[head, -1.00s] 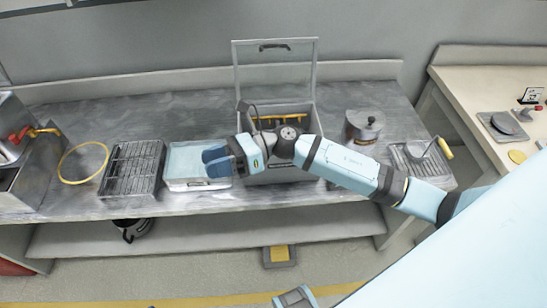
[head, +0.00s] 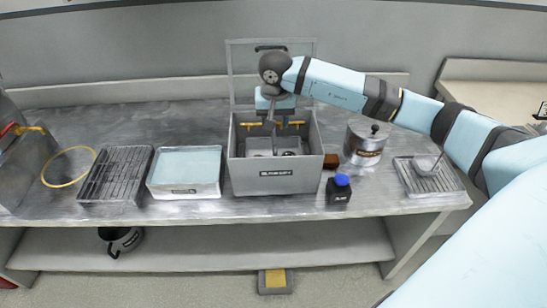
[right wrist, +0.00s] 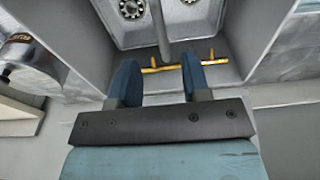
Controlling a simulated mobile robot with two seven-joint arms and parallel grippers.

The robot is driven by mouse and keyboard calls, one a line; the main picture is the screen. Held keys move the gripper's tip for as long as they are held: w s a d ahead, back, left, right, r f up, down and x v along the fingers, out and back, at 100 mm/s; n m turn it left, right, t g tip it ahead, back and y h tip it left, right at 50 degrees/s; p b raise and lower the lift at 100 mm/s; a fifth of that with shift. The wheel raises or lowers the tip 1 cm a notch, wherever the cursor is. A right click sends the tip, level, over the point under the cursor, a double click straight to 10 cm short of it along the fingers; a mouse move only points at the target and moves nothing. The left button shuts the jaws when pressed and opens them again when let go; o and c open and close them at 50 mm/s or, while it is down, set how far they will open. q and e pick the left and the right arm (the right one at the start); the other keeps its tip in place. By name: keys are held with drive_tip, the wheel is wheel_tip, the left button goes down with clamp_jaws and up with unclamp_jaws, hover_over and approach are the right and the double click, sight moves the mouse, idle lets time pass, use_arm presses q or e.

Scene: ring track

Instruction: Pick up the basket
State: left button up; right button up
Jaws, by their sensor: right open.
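The basket (head: 262,147) seems to be the grey holder inside the open-topped grey washer box (head: 277,176). In the right wrist view the basket (right wrist: 180,32) holds at least two round bearings, and a grey rod runs from it toward a yellow bar (right wrist: 162,69). The bar also shows in the head view (head: 295,123). My right gripper (head: 271,122) points down over the box at the bar. In the wrist view its open blue fingers (right wrist: 160,82) stand apart, with the bar between and beyond them; contact is unclear. My left gripper is out of view.
The box's lid frame (head: 240,62) stands raised behind. A blue-filled tray (head: 187,190) and a wire rack (head: 112,178) are left of the box. A blue-capped bottle (head: 339,191) and a lidded pot (head: 364,148) stand to its right.

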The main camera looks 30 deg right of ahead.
sight(274, 137)
wheel_tip(274, 137, down, 3)
drive_tip(key=shift+w+d+f, duration=0.1)
drive_tip(key=shift+w+f, duration=0.05)
drive_tip(key=shift+f, duration=0.05)
drive_tip(key=shift+w+f, duration=0.15)
drive_tip(key=shift+f, duration=2.55)
drive_tip(key=shift+f+b, duration=0.25)
drive_tip(key=shift+b, duration=0.15)
clamp_jaws()
